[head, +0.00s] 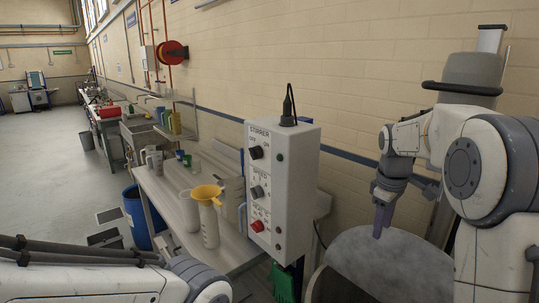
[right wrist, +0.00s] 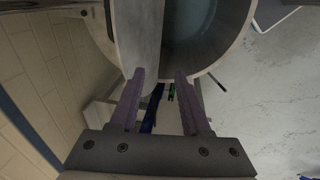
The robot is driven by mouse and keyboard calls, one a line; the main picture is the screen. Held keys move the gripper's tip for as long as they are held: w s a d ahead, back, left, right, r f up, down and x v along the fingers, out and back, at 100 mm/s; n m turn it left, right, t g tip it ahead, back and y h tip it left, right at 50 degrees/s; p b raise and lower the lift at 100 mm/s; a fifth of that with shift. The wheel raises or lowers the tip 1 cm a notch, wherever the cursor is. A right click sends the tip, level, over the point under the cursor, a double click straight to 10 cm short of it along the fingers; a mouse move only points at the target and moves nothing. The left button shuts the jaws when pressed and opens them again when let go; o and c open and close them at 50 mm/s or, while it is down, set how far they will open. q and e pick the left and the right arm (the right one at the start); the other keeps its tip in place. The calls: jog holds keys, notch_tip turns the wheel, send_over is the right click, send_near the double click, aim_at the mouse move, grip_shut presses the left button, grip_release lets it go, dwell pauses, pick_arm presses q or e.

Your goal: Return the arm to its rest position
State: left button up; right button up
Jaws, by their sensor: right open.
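My right arm comes in from the right in the head view, bent with its gripper (head: 383,218) hanging down. The fingers point at the grey round top of a vat (head: 395,265), and I cannot tell the exact gap. In the right wrist view the gripper (right wrist: 161,78) is open, its two purple fingers apart with nothing held between them. The vat's rim (right wrist: 236,48) shows beyond the fingertips. My left arm shows at the bottom left of the head view; its gripper is out of frame.
A grey control box (head: 284,190) with knobs and a red button stands left of the right gripper. Behind it a bench (head: 168,190) holds jugs and a bottle with a yellow funnel (head: 206,194). A blue bin (head: 137,216) stands beside the bench. A brick wall runs behind my right arm.

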jog(key=s+a+f+b, duration=0.1)
jog(key=s+a+f, duration=0.15)
jog(key=a, duration=0.35)
jog(key=s+a+f+b, duration=0.1)
jog(key=s+a, duration=0.2)
jog(key=a, duration=0.4)
jog(key=s+a+f+b, duration=0.1)
jog(key=s+a+f, duration=0.2)
jog(key=s, duration=0.5)
jog(key=s+a+f+g+y+b, duration=0.1)
jog(key=s+a+f, duration=0.2)
jog(key=s+a, duration=0.2)
jog(key=s+a+f+y+b, duration=0.1)
jog(key=s+a+f, duration=0.2)
jog(key=s, duration=0.9)
jog(key=shift+a+f+g, duration=0.3)
jog(key=shift+a+f, duration=0.05)
jog(key=shift+a, duration=0.05)
